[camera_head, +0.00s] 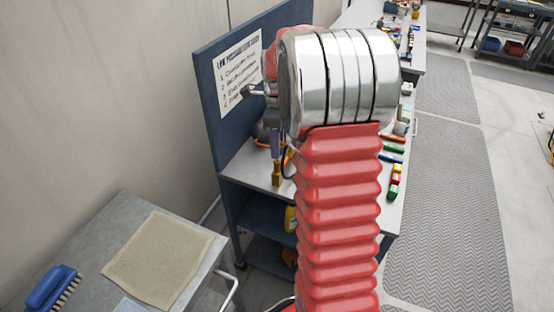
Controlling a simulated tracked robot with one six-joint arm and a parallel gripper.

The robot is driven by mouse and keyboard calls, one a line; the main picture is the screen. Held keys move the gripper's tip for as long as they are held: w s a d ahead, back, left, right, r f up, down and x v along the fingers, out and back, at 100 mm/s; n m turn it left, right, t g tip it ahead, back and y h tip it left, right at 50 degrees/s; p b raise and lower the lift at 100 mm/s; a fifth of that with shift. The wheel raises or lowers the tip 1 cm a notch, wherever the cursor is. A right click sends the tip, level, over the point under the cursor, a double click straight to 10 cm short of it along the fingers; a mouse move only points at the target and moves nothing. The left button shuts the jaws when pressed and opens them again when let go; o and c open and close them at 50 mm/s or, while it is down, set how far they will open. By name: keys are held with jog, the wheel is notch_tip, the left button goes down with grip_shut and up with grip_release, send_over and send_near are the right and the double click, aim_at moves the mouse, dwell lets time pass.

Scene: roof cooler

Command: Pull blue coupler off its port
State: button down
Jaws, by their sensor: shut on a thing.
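My arm (338,200), with a red ribbed sleeve and a silver wrist, fills the middle of the head view. My gripper (272,112) shows only in part at the wrist's left side, and its fingertips are hard to make out. A small bluish-purple piece, which looks like the blue coupler (276,143), is just below it. My gripper is shut on it. A brass-yellow fitting (276,174) stands directly below the coupler over the bench. I cannot tell whether coupler and fitting touch. The wrist hides what lies behind it.
A blue back panel with a white instruction sheet (238,75) stands behind the bench (245,170). Small coloured parts (393,170) lie on its right side. A grey table at lower left holds a beige mat (160,258) and a blue brush (50,287). Floor at right is open.

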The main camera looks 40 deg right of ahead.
jog(key=shift+r, duration=0.85)
jog(key=shift+w+a+n, duration=0.25)
jog(key=shift+a+n, duration=0.25)
jog(key=shift+n, duration=0.1)
jog(key=w+a+f+n, duration=0.1)
jog(key=w+a+n, duration=0.2)
jog(key=a+n, duration=0.9)
jog(key=w+a+n, duration=0.3)
jog(key=a+n, duration=0.9)
jog(key=n, duration=0.2)
jog(key=shift+a+f+n, duration=0.2)
jog(key=shift+f+n, duration=0.15)
jog(key=shift+n, duration=0.05)
jog(key=shift+w, duration=0.1)
